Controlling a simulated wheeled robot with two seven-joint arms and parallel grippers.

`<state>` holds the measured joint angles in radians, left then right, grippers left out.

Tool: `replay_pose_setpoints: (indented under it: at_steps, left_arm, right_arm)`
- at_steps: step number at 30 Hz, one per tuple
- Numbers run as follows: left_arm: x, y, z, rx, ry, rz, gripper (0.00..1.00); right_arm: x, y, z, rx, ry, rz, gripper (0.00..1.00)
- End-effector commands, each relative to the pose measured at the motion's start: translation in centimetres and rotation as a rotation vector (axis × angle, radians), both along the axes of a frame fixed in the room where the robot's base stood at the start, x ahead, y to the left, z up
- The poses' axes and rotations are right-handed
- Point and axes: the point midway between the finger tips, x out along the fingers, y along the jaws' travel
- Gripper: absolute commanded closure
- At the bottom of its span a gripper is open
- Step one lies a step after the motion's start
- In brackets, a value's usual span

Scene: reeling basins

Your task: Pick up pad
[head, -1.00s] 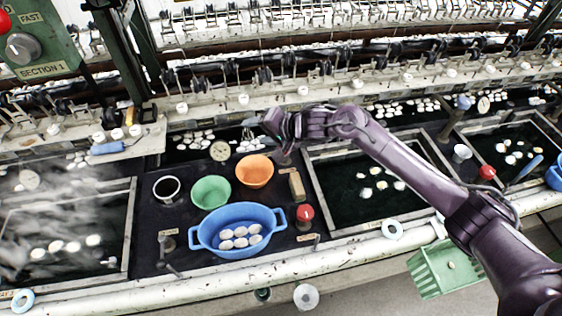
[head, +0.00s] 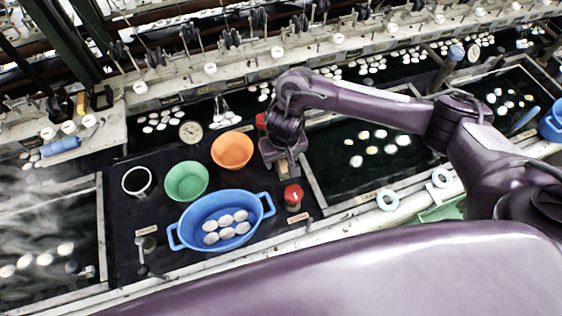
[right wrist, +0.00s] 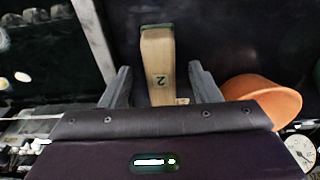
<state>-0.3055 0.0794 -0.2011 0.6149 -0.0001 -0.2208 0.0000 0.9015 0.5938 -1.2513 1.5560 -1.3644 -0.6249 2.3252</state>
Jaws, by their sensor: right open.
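In the right wrist view the pad (right wrist: 158,60) stands between the two fingers of my right gripper (right wrist: 161,80), with gaps on both sides. My right gripper is open and holds nothing. My left gripper is not in view.
Close by are the orange bowl (head: 232,150), green bowl (head: 186,181), blue basin (head: 195,213) with pale cocoons, and a red knob (head: 292,193). A water basin with a metal rim (head: 318,190) lies right.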

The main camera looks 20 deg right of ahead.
Motion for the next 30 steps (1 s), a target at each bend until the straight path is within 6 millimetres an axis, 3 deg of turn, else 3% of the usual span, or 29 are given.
replay_pose_setpoints:
  at_steps: [7,30]
  left_arm:
    - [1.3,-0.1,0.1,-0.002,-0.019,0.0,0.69]
    - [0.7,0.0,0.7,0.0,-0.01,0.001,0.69]
  right_arm:
    - [0.1,0.0,-1.2,0.001,0.0,0.002,0.44]
    - [0.1,0.1,-1.7,0.002,0.0,0.001,0.44]
